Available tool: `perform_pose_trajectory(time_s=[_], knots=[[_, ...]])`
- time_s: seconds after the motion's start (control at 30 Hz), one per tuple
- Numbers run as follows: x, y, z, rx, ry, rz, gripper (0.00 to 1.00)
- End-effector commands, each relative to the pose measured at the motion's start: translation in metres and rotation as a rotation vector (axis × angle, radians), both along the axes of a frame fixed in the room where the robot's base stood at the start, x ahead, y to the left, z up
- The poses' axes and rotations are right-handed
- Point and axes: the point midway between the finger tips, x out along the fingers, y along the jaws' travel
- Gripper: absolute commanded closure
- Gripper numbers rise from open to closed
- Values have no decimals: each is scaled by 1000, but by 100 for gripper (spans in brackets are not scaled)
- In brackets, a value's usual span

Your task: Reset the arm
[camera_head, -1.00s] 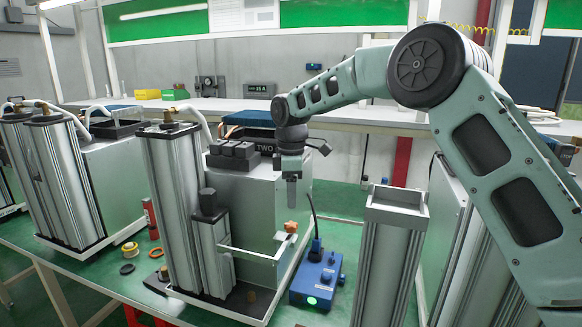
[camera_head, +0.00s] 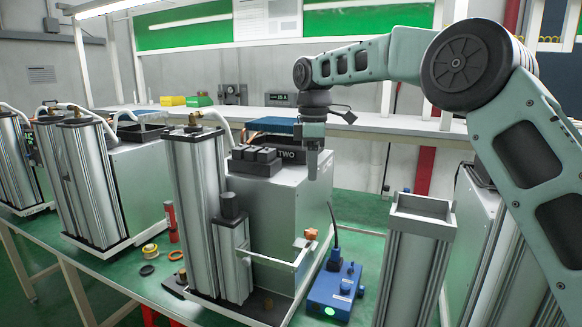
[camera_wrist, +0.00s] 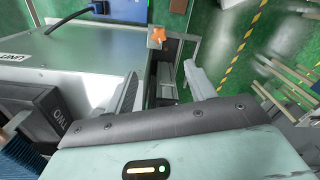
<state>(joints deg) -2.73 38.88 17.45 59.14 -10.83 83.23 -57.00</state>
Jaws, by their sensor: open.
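My arm reaches in from the right in the head view. My gripper (camera_head: 312,168) points down beside the right part of the grey unit marked TWO (camera_head: 268,205), and nothing shows in it. In the wrist view my gripper (camera_wrist: 162,85) has its two fingers wide apart, with an empty gap between them. An orange knob (camera_head: 311,234) on a bracket at the unit's front shows below the gripper. The orange knob also shows past the fingers in the wrist view (camera_wrist: 156,37).
A blue box (camera_head: 334,290) with a lit green button and a cable stands on the green table (camera_head: 110,270). A silver column (camera_head: 415,260) stands at the right, near my arm. More column units (camera_head: 95,180) stand at the left. Tape rings (camera_head: 150,250) lie between units.

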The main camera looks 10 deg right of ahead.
Motion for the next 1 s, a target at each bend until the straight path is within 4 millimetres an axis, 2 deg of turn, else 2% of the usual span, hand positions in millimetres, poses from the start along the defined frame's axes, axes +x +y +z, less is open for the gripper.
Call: perform_pose_trajectory(time_s=[0.17, 0.3, 0.37, 0.5, 0.67, 0.7, 0.8, 0.9, 1.0], knots=[[-47, 45, -8, 23, 3, -36, 45], [-111, 84, -24, 47, 10, -110, 45], [-141, 97, -33, 55, 15, -149, 45], [-214, 113, -56, 66, 25, -246, 45], [-300, 110, -89, 67, 32, -377, 45], [-321, 106, -97, 66, 33, -413, 45], [-364, 93, -117, 61, 31, -494, 45], [-396, 78, -133, 56, 26, -561, 45], [-415, 68, -143, 52, 22, -604, 45]])
